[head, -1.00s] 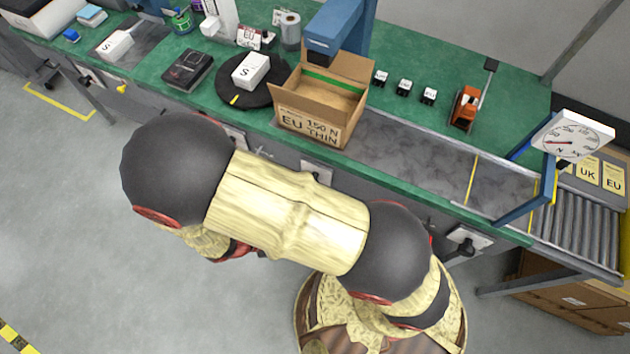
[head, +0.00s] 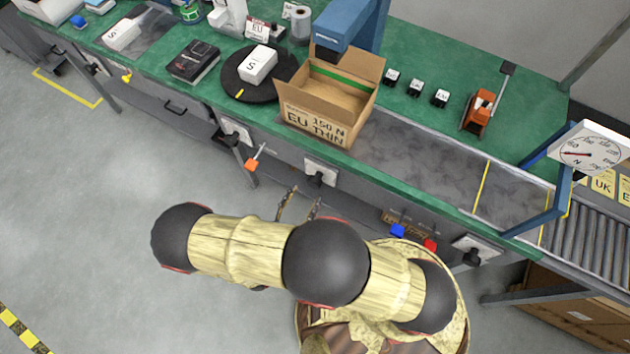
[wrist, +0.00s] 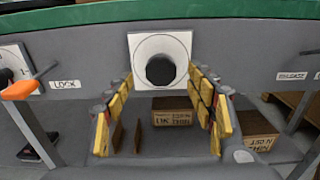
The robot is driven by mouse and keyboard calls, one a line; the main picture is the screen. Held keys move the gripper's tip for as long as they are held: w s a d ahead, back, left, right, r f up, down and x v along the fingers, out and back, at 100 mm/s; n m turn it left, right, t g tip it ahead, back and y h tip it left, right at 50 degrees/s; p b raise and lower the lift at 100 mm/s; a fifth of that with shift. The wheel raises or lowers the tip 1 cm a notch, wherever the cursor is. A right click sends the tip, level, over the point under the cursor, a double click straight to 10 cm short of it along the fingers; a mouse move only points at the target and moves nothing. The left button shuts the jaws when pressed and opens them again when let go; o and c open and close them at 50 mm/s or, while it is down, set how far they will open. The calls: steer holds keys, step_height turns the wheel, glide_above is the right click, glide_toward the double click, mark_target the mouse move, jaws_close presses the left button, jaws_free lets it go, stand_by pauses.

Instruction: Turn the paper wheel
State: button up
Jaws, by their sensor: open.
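No label in view names the paper wheel. A round black knob on a square white plate (wrist: 137,47) is on the bench's front panel. The knob (wrist: 161,70) faces my wrist camera, and its plate also shows in the head view (head: 320,172). My gripper (wrist: 161,82) is open and empty, with one yellow-padded finger on each side of the knob in the picture. It looks short of the knob; no contact shows. In the head view my gripper (head: 301,205) is low in front of the panel, partly hidden by my arm.
An orange-handled lever (wrist: 20,89) is left, near a LOCK label (wrist: 66,84); a RELEASE label (wrist: 292,76) is right. Cartons (wrist: 172,111) sit below. A black turntable (head: 232,87) and an open carton (head: 318,123) are on the green bench. Floor at left is clear.

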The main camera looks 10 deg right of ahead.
mark_target(313, 185)
steer(key=shift+b+x, duration=0.65)
steer(key=shift+x, duration=2.6)
steer(key=shift+c, duration=0.4)
steer(key=c, duration=1.1)
steer(key=shift+o, duration=0.2)
steer(key=m, duration=0.3)
steer(key=shift+s+m, duration=0.1)
steer(key=shift+m, duration=0.2)
steer(key=m, duration=0.4)
steer(key=shift+d+f+m+b, duration=0.1)
steer(key=shift+d+m+b, duration=0.05)
steer(key=shift+m+b, duration=0.2)
steer(key=m, duration=0.3)
steer(key=shift+s+f+m+b, duration=0.1)
steer(key=shift+m+b, duration=0.15)
steer(key=shift+b, duration=0.15)
steer(key=shift+d+m+b, duration=0.1)
steer(key=shift+m+b, duration=0.4)
steer(key=shift+m, duration=1.4)
